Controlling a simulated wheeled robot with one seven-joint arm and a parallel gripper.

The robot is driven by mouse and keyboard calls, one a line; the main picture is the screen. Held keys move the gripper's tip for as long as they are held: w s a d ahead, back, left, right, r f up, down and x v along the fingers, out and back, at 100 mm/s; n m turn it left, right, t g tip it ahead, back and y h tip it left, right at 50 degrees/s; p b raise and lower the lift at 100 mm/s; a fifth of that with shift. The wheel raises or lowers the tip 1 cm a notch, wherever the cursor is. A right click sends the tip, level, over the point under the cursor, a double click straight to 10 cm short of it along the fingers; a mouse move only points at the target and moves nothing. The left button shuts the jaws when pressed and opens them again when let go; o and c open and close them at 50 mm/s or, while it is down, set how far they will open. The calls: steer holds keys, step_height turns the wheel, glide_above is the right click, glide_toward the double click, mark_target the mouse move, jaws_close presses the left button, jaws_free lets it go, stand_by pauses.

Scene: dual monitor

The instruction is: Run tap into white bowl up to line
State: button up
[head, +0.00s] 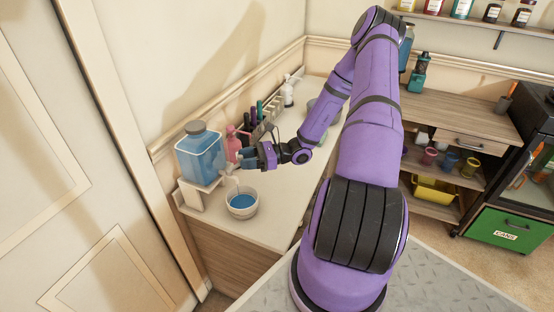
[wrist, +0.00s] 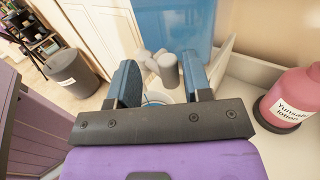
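The white bowl (head: 243,212) stands on the counter below the tap, with blue liquid inside. The fill line cannot be made out. The blue water tank (head: 200,158) sits on a white stand; its pale tap (head: 232,171) points out over the bowl. My gripper (head: 249,158) is at the tap, above and behind the bowl in the head view. In the wrist view my gripper (wrist: 161,82) is open, its blue fingers apart with the grey tap (wrist: 168,72) beyond and between them. Part of the bowl (wrist: 156,97) shows below the tap. Whether water is flowing is unclear.
A pink lotion bottle (wrist: 291,96) stands close to the right of my gripper; it also shows in the head view (head: 232,144). Several dark bottles and a rack line the wall behind. The counter (head: 275,213) is bare right of the bowl.

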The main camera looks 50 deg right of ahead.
steer(key=s+d+m+t+h, duration=0.1)
steer(key=s+d+t, duration=0.1)
steer(key=s+d, duration=0.4)
steer(key=shift+s+d+f, duration=0.3)
steer(key=shift+d+f, duration=0.05)
steer(key=shift+d, duration=0.35)
steer(key=shift+m, duration=0.3)
steer(key=x, duration=0.8)
steer(key=r+x, duration=0.1)
steer(key=x, duration=0.3)
steer(key=shift+w+d, duration=0.3)
steer(key=shift+w, duration=0.05)
jaws_close()
